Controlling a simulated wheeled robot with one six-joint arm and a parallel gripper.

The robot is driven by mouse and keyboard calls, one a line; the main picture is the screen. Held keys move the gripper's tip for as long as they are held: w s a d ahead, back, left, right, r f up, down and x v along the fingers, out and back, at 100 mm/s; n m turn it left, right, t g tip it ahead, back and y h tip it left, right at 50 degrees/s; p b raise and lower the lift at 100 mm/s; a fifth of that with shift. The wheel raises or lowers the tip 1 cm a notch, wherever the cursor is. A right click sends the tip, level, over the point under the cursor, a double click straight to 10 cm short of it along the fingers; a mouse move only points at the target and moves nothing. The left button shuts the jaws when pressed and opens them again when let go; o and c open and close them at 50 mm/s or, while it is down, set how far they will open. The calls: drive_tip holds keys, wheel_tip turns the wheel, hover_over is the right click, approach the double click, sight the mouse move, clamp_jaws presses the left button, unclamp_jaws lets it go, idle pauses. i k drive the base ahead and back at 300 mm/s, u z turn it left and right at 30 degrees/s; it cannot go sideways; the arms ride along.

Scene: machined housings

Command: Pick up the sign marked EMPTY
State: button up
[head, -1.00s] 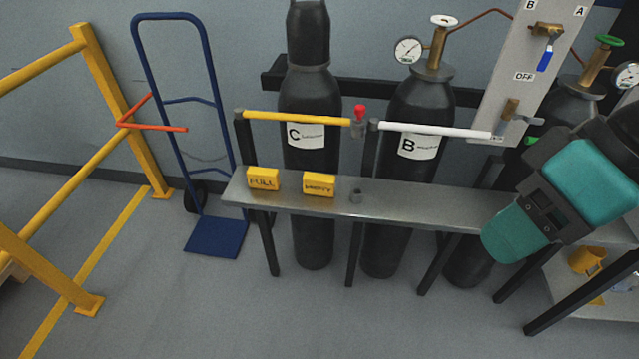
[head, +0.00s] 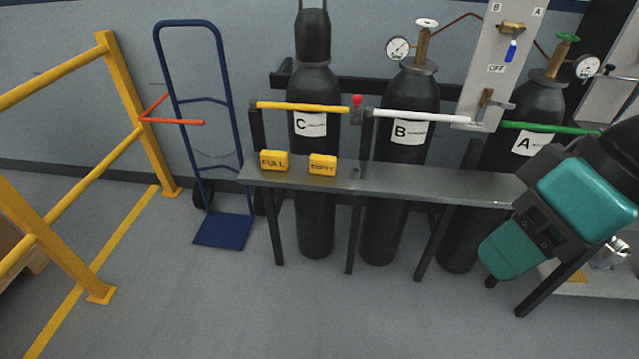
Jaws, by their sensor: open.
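The yellow sign marked EMPTY (head: 323,164) sits on the grey metal shelf (head: 430,188) in front of the cylinders, left of a small grey post. A similar yellow sign marked FULL (head: 274,160) sits just to its left, with a gap between them. Nothing touches the EMPTY sign from above. My teal and black arm shows at the right, well away from both signs. My gripper's fingers are not visible.
Black cylinders C (head: 315,205), B (head: 408,105) and A (head: 545,105) stand behind the shelf. A yellow bar (head: 300,107) and a white bar (head: 420,116) run above it. A blue hand truck (head: 222,232) and yellow railing (head: 140,115) are left. Front floor is clear.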

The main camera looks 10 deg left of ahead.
sight(325, 165)
drive_tip(key=u, duration=0.5)
drive_tip(key=i, duration=1.1)
drive_tip(key=u, duration=0.05)
